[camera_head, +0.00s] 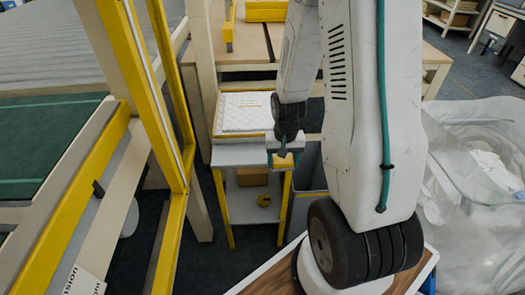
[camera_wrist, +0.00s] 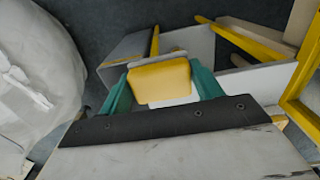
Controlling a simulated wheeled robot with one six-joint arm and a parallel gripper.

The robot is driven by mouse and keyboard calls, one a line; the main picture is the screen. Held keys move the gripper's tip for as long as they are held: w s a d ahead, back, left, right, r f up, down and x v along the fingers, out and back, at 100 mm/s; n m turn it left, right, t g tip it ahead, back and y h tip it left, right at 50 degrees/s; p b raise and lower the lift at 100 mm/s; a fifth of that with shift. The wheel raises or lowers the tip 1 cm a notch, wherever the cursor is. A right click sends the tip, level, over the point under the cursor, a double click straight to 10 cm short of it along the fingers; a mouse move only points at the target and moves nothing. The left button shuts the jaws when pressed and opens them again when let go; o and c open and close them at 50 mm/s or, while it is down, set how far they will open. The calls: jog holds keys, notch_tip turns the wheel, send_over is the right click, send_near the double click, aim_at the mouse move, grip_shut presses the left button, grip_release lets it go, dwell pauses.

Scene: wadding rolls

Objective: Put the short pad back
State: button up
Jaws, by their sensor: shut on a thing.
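My gripper (camera_head: 284,160) is in the middle of the head view, at the front right of a small stand with yellow legs. In the wrist view, its teal fingers (camera_wrist: 160,88) are shut on a yellow block (camera_wrist: 160,82) with a pale edge along its far side. I cannot tell whether this block is the short pad or part of it. A white quilted pad stack (camera_head: 244,111) lies on the stand's upper level, just left of and behind my gripper. The stand's grey top (camera_head: 238,155) shows bare in front of the stack.
Yellow frame posts (camera_head: 172,240) rise at left. Clear plastic-wrapped bulk (camera_head: 480,190) fills the right.

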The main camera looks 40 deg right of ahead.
send_over(263, 155)
jog(key=shift+s+a+f, duration=0.1)
jog(key=shift+f, duration=2.2)
jog(key=shift+f, duration=0.15)
jog(key=o, duration=1)
